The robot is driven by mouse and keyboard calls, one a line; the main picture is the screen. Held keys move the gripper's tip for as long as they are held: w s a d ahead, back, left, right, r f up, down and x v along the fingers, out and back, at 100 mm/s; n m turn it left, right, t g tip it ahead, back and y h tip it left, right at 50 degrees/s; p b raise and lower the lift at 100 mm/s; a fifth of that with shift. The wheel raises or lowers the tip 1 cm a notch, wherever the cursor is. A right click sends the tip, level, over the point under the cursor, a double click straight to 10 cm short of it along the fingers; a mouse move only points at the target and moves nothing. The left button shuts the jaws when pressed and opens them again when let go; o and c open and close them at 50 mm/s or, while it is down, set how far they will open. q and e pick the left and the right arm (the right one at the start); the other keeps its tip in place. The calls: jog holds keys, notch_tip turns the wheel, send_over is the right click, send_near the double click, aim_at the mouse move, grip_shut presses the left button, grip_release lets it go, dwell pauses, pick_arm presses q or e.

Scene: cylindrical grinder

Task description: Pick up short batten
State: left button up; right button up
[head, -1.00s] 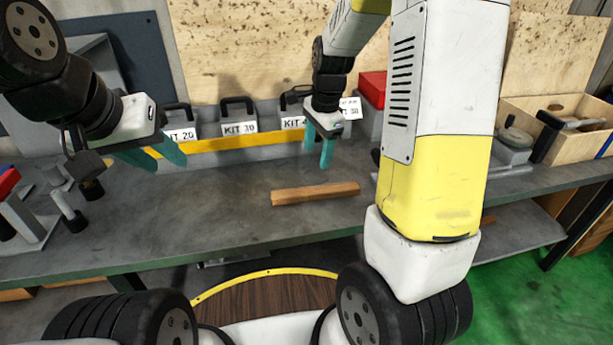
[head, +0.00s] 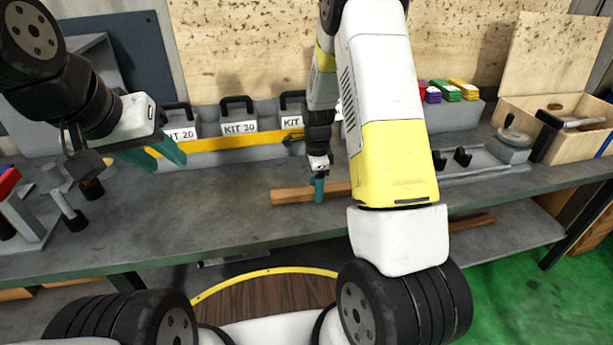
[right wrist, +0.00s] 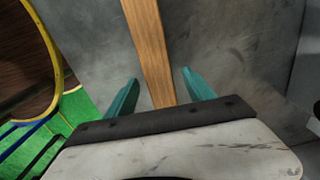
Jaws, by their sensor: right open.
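The short batten (head: 291,196) is a plain wooden bar lying flat on the grey workbench; my right arm hides its right end in the head view. My right gripper (head: 319,190) is over the batten with its fingers pointing down. In the right wrist view the batten (right wrist: 150,50) runs between the two spread teal fingers (right wrist: 160,95), with a gap on each side. My left gripper (head: 158,158) hangs over the left part of the bench, its teal fingers apart and nothing between them.
Grey kit boxes (head: 238,118) stand along the back of the bench (head: 220,215). Tools on stands (head: 65,215) are at the left. A wooden crate (head: 560,115) is at the right. Bare bench lies around the batten's left end.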

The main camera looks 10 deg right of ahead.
jog(key=shift+f, duration=0.1)
jog(key=shift+c, duration=0.4)
grip_shut()
